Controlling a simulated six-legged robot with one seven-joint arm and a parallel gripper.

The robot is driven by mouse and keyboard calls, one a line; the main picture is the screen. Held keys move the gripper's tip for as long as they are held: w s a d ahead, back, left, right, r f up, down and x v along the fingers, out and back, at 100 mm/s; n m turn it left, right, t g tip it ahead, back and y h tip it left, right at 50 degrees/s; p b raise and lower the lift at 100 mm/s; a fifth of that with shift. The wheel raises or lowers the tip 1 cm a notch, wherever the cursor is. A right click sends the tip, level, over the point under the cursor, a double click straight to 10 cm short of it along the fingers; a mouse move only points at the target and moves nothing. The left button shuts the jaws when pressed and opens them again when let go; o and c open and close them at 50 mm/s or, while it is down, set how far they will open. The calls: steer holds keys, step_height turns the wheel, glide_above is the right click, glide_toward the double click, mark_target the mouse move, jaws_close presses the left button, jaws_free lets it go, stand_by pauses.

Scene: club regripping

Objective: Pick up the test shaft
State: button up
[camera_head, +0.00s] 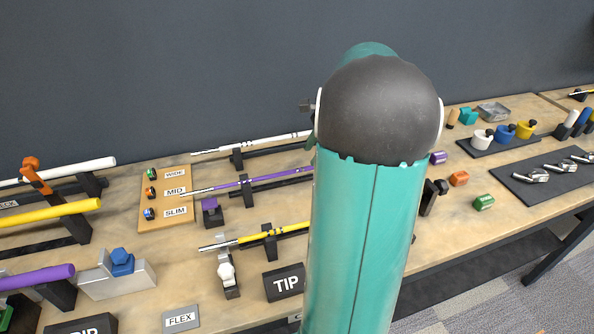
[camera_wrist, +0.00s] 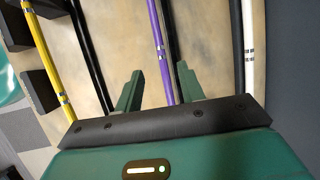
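Three slim shafts lie on dark rests on the bench: a white shaft (camera_head: 255,143), a purple shaft (camera_head: 245,183) and a yellow shaft (camera_head: 262,236). The pictures do not mark which one is the test shaft. In the wrist view, my gripper (camera_wrist: 158,85) is open, with its two green fingers on either side of the purple shaft (camera_wrist: 157,40). No grip on it shows; its height above the shaft is hard to tell. The yellow shaft (camera_wrist: 45,55) is left of the fingers and the white shaft (camera_wrist: 250,60) right. My arm hides the gripper in the head view.
Black rails (camera_wrist: 93,60) run beside the shafts. Thicker coloured bars (camera_head: 50,212) stand at left; cups (camera_head: 504,133) and club heads (camera_head: 548,172) sit at right.

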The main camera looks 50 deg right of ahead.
mark_target(302, 168)
steer(key=shift+x, duration=2.8)
steer(key=shift+w+d+f, duration=0.1)
steer(key=shift+f, duration=0.15)
steer(key=shift+c, duration=0.5)
jaws_close()
